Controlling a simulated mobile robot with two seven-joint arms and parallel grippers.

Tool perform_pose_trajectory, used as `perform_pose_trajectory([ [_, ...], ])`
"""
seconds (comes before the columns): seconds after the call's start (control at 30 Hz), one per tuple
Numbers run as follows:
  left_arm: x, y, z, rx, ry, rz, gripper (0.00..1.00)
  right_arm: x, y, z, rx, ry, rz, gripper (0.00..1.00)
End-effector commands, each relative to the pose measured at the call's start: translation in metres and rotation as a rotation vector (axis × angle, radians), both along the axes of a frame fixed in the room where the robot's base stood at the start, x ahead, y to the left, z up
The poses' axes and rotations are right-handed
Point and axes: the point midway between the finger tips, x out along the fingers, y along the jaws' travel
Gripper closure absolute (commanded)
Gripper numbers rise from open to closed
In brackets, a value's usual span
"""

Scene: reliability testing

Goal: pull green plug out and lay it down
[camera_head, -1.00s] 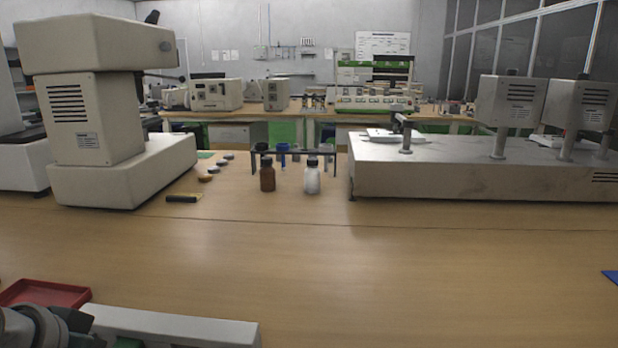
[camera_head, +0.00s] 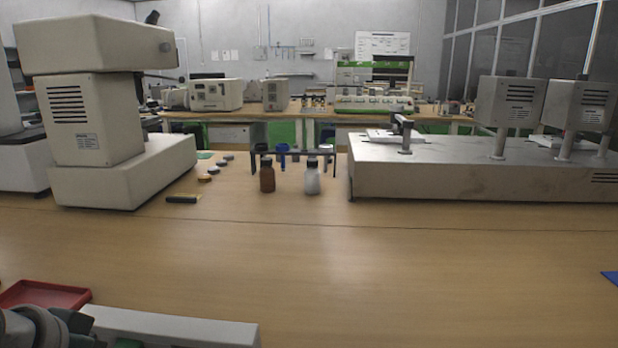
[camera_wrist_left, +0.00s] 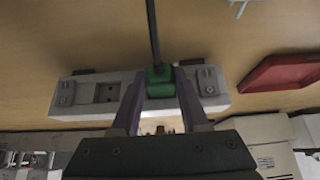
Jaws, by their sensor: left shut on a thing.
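The green plug (camera_wrist_left: 159,82) shows in the left wrist view, with a dark cable running up from it. It is at the middle of a pale grey socket strip (camera_wrist_left: 88,95); I cannot tell whether it is fully seated in it. My left gripper (camera_wrist_left: 160,92) is shut on the green plug, one finger on each side. In the head view the strip (camera_head: 180,328) lies at the bottom left, and a bit of green shows at its lower edge. The left arm's wrist is at the bottom left corner there. My right gripper is in neither view.
A red tray (camera_head: 45,295) lies just beyond the strip at the left. A brown bottle (camera_head: 267,178) and a white bottle (camera_head: 312,180) stand at a small rack. A microscope-like machine (camera_head: 120,170) and a long grey device (camera_head: 430,175) flank them. The middle of the table is clear.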

Motion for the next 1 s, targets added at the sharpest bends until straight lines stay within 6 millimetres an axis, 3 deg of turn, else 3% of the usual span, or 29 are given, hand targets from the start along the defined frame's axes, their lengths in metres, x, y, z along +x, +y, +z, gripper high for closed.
perform_pose_trajectory([
  [0.33, -0.001, 0.0, 0.001, 0.0, 0.0, 0.0, 1.0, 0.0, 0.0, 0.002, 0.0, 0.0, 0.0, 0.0],
  [1.0, -0.023, 0.002, 0.002, 0.0, 0.0, 0.0, 1.0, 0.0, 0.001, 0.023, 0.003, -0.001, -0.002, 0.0],
])
